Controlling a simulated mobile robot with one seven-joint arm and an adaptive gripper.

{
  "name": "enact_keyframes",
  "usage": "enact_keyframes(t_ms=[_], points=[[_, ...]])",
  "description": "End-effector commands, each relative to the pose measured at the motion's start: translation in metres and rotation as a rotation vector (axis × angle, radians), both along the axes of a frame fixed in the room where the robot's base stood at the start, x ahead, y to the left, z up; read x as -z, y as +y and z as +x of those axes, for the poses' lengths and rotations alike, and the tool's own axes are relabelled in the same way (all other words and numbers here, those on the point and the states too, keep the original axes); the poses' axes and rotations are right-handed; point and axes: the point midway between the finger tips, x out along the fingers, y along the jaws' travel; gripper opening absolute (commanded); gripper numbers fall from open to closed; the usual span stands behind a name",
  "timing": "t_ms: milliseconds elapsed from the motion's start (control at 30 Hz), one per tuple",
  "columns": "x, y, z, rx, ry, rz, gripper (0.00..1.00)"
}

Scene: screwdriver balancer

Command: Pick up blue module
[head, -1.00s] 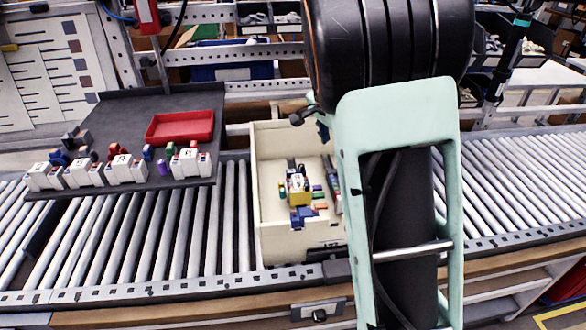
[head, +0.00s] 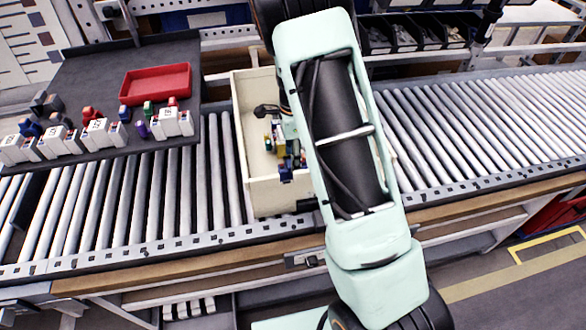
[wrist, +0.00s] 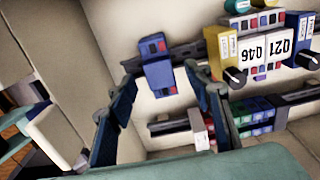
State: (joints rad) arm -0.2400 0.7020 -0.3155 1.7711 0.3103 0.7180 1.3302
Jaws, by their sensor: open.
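The blue module (wrist: 158,76) is in the upper middle of the wrist view, by the end of a dark rail in the cream bin. In the head view a blue piece (head: 286,172) shows low in the bin, beside my arm. My gripper (wrist: 160,88) is open, with its two dark blue fingers on either side of the module in the picture. I cannot tell whether they touch it. In the head view my arm hides most of the gripper.
The cream bin (head: 262,196) stands on the roller conveyor. Labelled white and yellow modules (wrist: 250,50) sit right of the blue one, and a second rail with red, green and blue pieces (wrist: 255,115) lies below. A dark tray (head: 90,78) with a red box (head: 155,83) is at left.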

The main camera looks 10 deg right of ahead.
Motion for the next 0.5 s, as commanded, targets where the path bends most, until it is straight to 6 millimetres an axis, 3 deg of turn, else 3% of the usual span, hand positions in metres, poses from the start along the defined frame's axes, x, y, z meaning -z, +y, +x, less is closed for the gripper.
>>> enact_keyframes(t_ms=[200, 500], points=[[0.027, 0.000, -0.002, 0.000, 0.001, 0.000, 0.46], [0.030, 0.000, -0.001, -0.001, -0.001, 0.000, 0.43]])
